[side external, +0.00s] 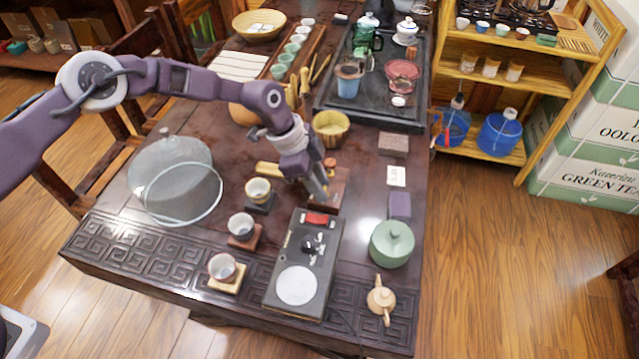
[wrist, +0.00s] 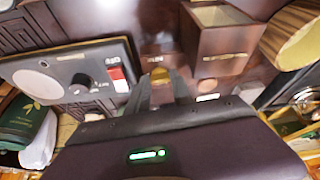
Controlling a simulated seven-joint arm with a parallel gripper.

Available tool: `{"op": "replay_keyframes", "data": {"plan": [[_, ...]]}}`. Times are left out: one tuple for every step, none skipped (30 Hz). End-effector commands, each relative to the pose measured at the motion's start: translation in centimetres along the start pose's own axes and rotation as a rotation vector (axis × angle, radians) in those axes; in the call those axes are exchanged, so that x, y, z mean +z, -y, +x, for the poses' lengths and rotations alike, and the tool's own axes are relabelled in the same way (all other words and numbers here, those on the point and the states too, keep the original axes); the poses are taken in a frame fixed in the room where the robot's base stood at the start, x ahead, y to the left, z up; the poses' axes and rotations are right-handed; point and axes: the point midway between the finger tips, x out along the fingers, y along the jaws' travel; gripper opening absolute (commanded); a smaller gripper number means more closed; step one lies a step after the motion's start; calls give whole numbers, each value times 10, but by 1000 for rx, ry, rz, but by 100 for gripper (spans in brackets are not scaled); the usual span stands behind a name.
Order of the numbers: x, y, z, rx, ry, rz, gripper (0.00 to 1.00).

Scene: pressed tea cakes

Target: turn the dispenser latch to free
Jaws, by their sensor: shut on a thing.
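A brown wooden box, apparently the dispenser, stands on the table beside my gripper (side external: 324,192); in the wrist view its open top and label show (wrist: 215,42). A small yellow latch-like piece (wrist: 160,73) sits at the fingertips of my gripper (wrist: 161,92) in the wrist view. The fingers are shut on it, pointing down beside the box. Most of the piece is hidden by the fingers, and its turn angle cannot be told. Small pale markings near it are too blurred to read.
A black scale (side external: 287,285) with a red switch and white disc lies just in front of my gripper. Cups on small stands (side external: 243,227) are to the left, with a glass dome (side external: 175,170). A green lidded jar (side external: 391,244) stands at right.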

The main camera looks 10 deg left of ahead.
Motion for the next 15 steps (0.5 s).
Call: {"op": "replay_keyframes", "data": {"plan": [[0,1,0,7,0,17,0],[0,1,0,11,-1,31,0],[0,1,0,19,0,46,0],[0,2,0,22,-1,56,0],[0,2,0,26,-1,65,0],[0,1,0,32,0,77,0],[0,1,0,34,0,83,0],[0,2,0,36,0,89,0],[0,2,0,40,0,97,0],[0,1,0,42,0,102,0],[0,1,0,44,1,105,0],[0,1,0,46,1,109,0],[0,1,0,46,1,112,0],[0,2,0,47,1,114,0],[0,2,0,47,1,115,0]]}}
